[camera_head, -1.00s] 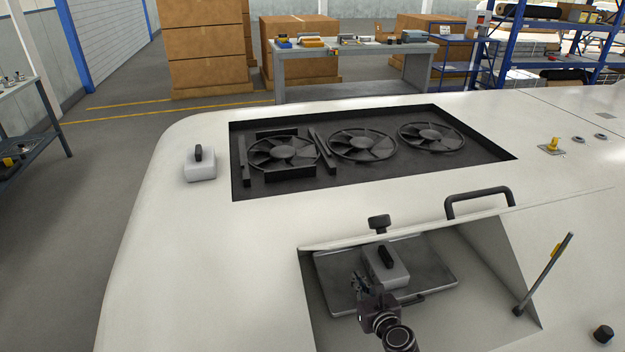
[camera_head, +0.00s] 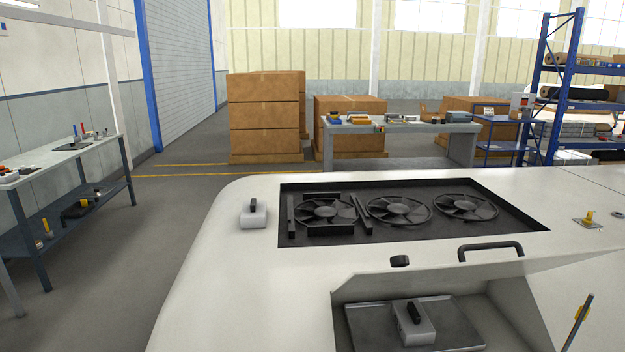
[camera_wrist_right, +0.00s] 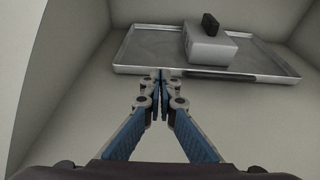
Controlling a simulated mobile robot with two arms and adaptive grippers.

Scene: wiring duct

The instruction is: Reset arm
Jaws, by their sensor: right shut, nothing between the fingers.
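My right gripper (camera_wrist_right: 161,92) shows in the right wrist view with its fingers shut together and nothing between them. It is in front of a metal tray (camera_wrist_right: 150,45), apart from it as far as I can tell. A light grey block with a black handle (camera_wrist_right: 212,45) sits on the tray. In the head view the tray (camera_head: 372,330) lies in a recess of the white machine, with the block (camera_head: 414,326) on it. Neither gripper shows in the head view. My left gripper is not in view.
The white machine (camera_head: 230,290) fills the foreground. A second handled block (camera_head: 253,218) stands on its top, left of a sunken bay with three fans (camera_head: 398,210). A black bar handle (camera_head: 490,250) and an upright rod (camera_head: 578,335) stand near the recess. A workbench (camera_head: 60,160) is at left.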

